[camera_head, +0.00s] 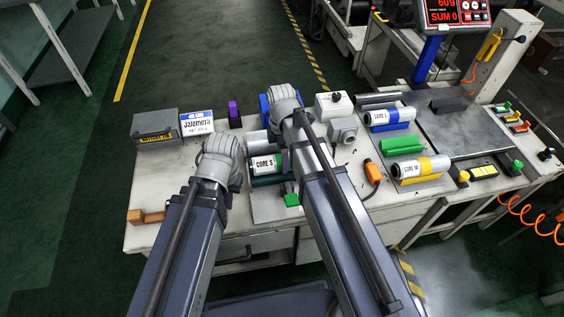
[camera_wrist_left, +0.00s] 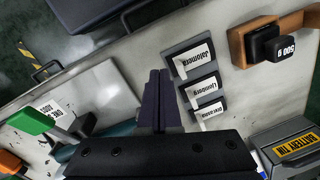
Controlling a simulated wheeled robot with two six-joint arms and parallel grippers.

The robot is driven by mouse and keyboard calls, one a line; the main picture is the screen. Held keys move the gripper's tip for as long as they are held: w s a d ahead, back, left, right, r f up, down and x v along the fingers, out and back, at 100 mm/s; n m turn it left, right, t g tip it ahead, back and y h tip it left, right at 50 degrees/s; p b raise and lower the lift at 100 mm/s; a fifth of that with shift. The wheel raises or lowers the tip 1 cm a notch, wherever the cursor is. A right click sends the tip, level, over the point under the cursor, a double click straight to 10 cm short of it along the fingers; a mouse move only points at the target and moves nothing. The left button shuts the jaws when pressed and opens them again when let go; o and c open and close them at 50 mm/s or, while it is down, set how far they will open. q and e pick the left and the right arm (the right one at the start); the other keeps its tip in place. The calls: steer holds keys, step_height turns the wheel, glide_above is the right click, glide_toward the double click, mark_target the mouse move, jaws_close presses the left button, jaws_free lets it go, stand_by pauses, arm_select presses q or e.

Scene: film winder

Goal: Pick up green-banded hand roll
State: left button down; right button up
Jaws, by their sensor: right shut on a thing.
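The green-banded hand roll (camera_head: 262,164) is white with a "CORE S" label, lying over a dark green cradle at the middle of the bench in the head view. I cannot tell whether it touches the cradle. My right gripper (camera_head: 284,157) is shut on the roll at its right end; its forearm and wrist hide most of the fingers. My left gripper (camera_head: 235,180) is just left of the roll, apart from it. In the left wrist view its dark fingers (camera_wrist_left: 160,100) are together and empty. Part of a label shows at lower left there.
A blue-banded roll (camera_head: 389,118) and a yellow-banded roll (camera_head: 420,168) lie at the right. A grey box (camera_head: 155,128) and a name card (camera_head: 197,123) stand at the back left. An orange-brown block (camera_head: 146,216) is at the front left.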

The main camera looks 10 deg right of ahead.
jaws_close()
arm_select(q)
steer(key=shift+r, duration=0.1)
arm_select(e)
steer(key=shift+r, duration=0.15)
